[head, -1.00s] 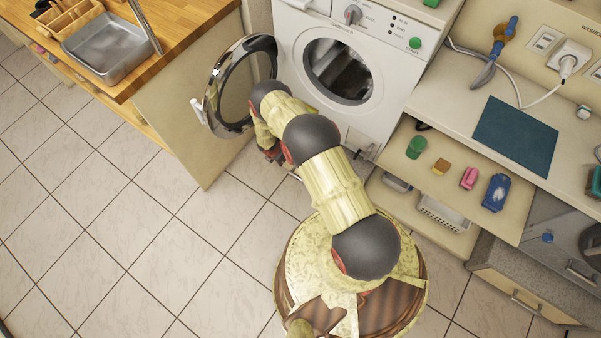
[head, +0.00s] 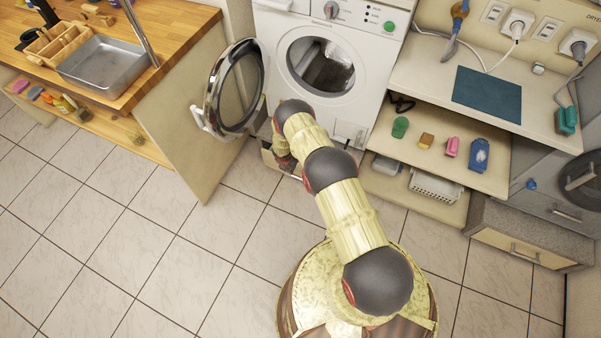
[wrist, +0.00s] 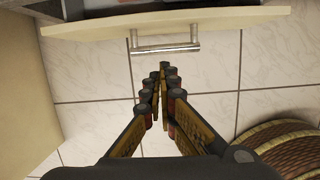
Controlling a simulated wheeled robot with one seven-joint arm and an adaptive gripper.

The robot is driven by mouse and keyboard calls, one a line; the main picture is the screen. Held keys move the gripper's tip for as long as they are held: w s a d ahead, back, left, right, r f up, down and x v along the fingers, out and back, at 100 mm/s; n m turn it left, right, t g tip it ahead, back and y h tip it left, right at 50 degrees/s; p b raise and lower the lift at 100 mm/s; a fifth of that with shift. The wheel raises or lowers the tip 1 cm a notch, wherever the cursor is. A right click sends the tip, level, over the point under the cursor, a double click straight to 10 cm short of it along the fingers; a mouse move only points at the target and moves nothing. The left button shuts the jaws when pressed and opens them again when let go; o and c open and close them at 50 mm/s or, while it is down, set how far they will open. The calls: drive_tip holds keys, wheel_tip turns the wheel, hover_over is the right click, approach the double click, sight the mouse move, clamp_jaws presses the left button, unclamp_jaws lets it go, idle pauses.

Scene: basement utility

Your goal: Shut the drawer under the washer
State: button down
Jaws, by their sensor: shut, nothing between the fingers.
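The white washer (head: 350,22) stands at the back with its round glass door (head: 235,88) swung open to the left. The drawer under it (head: 270,158) is pulled out, partly hidden by my arm in the head view. The wrist view shows the drawer's cream front (wrist: 225,19) with a grey bar handle (wrist: 165,48) and part of its dark interior at the top edge. My gripper (wrist: 163,68) is shut and empty, its fingertips pointing at the handle. I cannot tell whether they touch it. In the head view the gripper is mostly hidden behind my arm.
The open washer door hangs close to the left of my arm. A wooden counter with a sink (head: 108,68) is at left. The tiled floor at left is clear.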

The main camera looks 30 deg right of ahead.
drive_tip(key=w+d+f+b, duration=0.1)
drive_tip(key=f+b, duration=0.1)
drive_tip(key=f, duration=0.1)
drive_tip(key=w+d+f+b, duration=0.1)
drive_tip(key=d+f+b, duration=0.1)
drive_tip(key=f, duration=0.1)
drive_tip(key=w+d+f+b, duration=0.1)
drive_tip(key=f+b, duration=0.1)
drive_tip(key=f, duration=0.2)
drive_tip(key=shift+w+d+b, duration=0.15)
drive_tip(key=shift+w+b, duration=0.1)
drive_tip(key=shift+b, duration=0.15)
drive_tip(key=shift+w+d+r, duration=0.15)
drive_tip(key=shift+w+d, duration=0.1)
drive_tip(key=shift+d, duration=0.1)
